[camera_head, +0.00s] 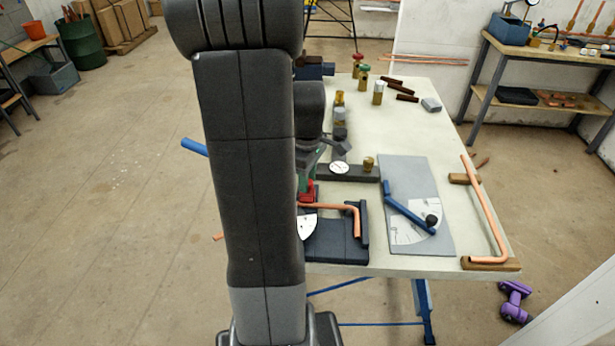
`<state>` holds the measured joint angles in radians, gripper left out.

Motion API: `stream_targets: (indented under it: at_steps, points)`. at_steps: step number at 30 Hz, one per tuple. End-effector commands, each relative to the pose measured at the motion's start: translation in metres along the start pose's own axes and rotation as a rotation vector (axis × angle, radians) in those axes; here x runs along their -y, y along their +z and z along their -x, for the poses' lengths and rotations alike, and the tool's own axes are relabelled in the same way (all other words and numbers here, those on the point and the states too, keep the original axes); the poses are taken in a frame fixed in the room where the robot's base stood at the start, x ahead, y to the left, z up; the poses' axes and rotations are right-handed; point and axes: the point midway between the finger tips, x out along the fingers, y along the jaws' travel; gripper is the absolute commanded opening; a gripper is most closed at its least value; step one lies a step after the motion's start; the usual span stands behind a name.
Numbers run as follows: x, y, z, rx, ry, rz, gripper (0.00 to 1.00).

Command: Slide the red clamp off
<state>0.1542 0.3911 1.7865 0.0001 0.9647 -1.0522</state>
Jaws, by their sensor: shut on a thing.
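The red clamp (309,191) shows as a small red piece just right of my arm, at the copper pipe (340,206) on the dark bending block (340,247). A green part stands directly above the red. My gripper (317,152) is mostly hidden behind my arm; only some grey parts show above the clamp. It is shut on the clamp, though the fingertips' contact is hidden. The pipe runs right from the clamp and bends down near the block's right edge. A white dial plate (307,227) lies below the clamp.
A grey board (400,172) with a blue lever (408,209) lies to the right. A bent copper pipe (483,205) rests on wooden blocks at the table's right edge. A dark bar with a round gauge (339,168) lies behind the block. Valves stand farther back.

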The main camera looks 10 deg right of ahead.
Motion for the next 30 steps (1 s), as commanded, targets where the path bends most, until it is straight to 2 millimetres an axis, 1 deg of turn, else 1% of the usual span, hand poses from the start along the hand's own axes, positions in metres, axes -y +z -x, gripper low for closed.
stream_targets:
  at_steps: [2,9,12,18,19,21,22,30]
  points:
    - [-0.004,-0.002,0.001,0.0,0.001,0.0,0.0]
    - [-0.029,-0.012,0.001,0.0,0.001,-0.001,0.0]
    - [-0.032,-0.013,0.001,-0.001,0.003,0.0,0.0]
    - [-0.033,-0.014,0.001,-0.003,0.007,0.001,0.0]
    - [-0.033,-0.014,0.002,-0.003,0.008,0.001,0.32]
    - [-0.033,-0.014,0.001,-0.003,0.007,0.001,0.46]
    - [-0.033,-0.014,0.001,-0.003,0.007,0.001,0.49]
    - [-0.032,-0.013,0.001,-0.001,0.003,0.0,0.49]
